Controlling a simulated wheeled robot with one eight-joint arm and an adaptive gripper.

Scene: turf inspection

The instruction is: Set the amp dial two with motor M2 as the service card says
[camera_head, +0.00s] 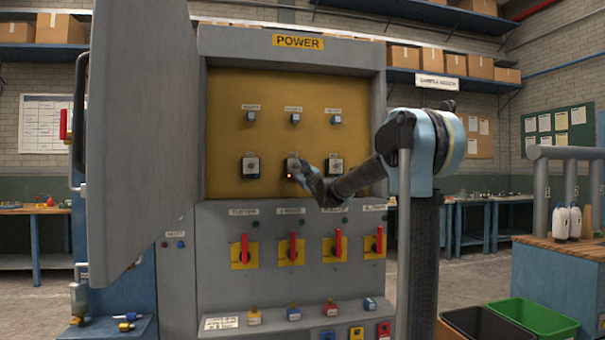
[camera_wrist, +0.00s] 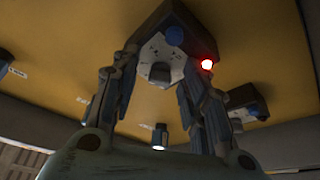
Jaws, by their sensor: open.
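Three dials sit in a row on the yellow panel behind the opened cabinet door, under the POWER sign: left dial (camera_head: 250,165), middle dial (camera_head: 293,164) and right dial (camera_head: 336,165). My gripper (camera_head: 297,168) is at the middle dial and partly covers it. In the wrist view, my gripper (camera_wrist: 158,78) is open, with a finger on each side of a dial (camera_wrist: 160,57) with a pale face and dark knob. I cannot tell whether the fingers touch it. A red lamp (camera_wrist: 207,64) glows beside it. The dial labels are too small to read.
The grey door (camera_head: 140,130) stands open at left. Several red-handled switches, such as one switch (camera_head: 244,250), line the lower cabinet. A white card (camera_head: 221,323) lies below them, its text unreadable. A green bin (camera_head: 537,320) stands at right.

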